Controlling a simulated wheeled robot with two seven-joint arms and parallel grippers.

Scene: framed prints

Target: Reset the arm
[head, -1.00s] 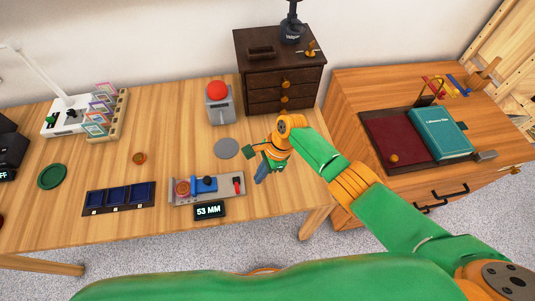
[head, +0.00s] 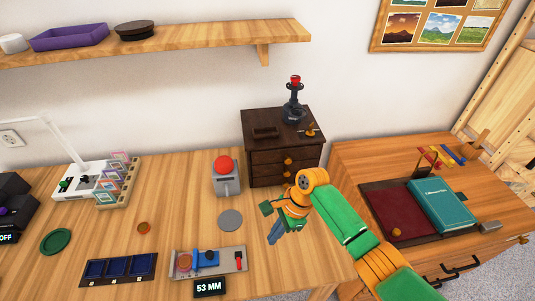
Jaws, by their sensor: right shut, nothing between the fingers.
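My right arm comes in from the lower right in the head view, in green and orange. Its gripper (head: 275,238) hangs over the right part of the wooden table (head: 185,205), to the right of the grey disc (head: 231,220). The fingers are shut with nothing seen between them. The gripper is apart from the measuring device (head: 208,262) with its 53 MM display (head: 209,287). My left gripper is not in view.
A dark drawer cabinet (head: 285,165) stands behind the gripper. A red-button box (head: 226,178) is at its left. A teal book (head: 442,205) lies on the right-hand cabinet. A blue three-part tray (head: 119,268) is at the front left. A shelf (head: 200,42) runs above.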

